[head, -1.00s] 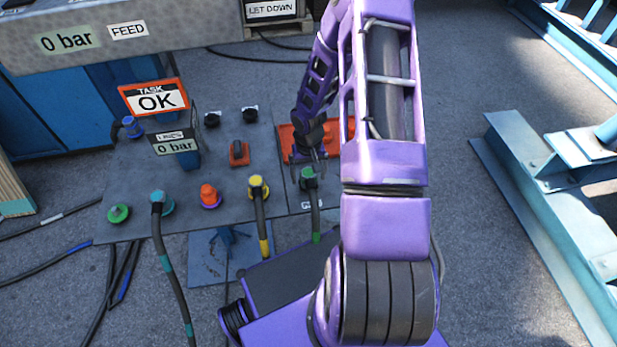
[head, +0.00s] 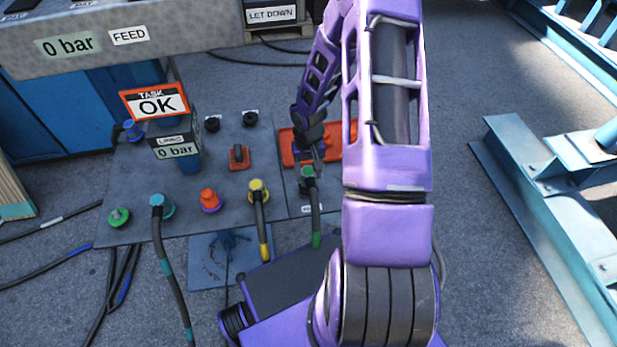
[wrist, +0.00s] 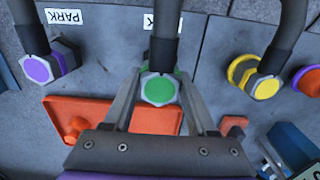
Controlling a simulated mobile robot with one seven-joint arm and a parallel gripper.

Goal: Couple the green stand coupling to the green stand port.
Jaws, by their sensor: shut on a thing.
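The green coupling (head: 308,174) stands on the right part of the grey panel, with a black hose with a green band running from it toward me. My gripper (head: 309,160) is at it from behind. In the wrist view my gripper (wrist: 158,98) has its two fingers on either side of the coupling's green-faced hexagonal body (wrist: 158,88), shut on it. A label, partly hidden by the hose, lies beside it. A green round fitting (head: 118,215), seemingly the green port, is at the panel's front left corner, with no hose on it.
A yellow coupling (head: 258,188), an orange-capped fitting (head: 210,199) and a teal coupling (head: 160,204) with hoses on yellow and teal stand between. A gauge post (head: 180,150) rises behind them. A purple coupling (wrist: 38,68) and an orange tray (wrist: 90,115) are near my gripper.

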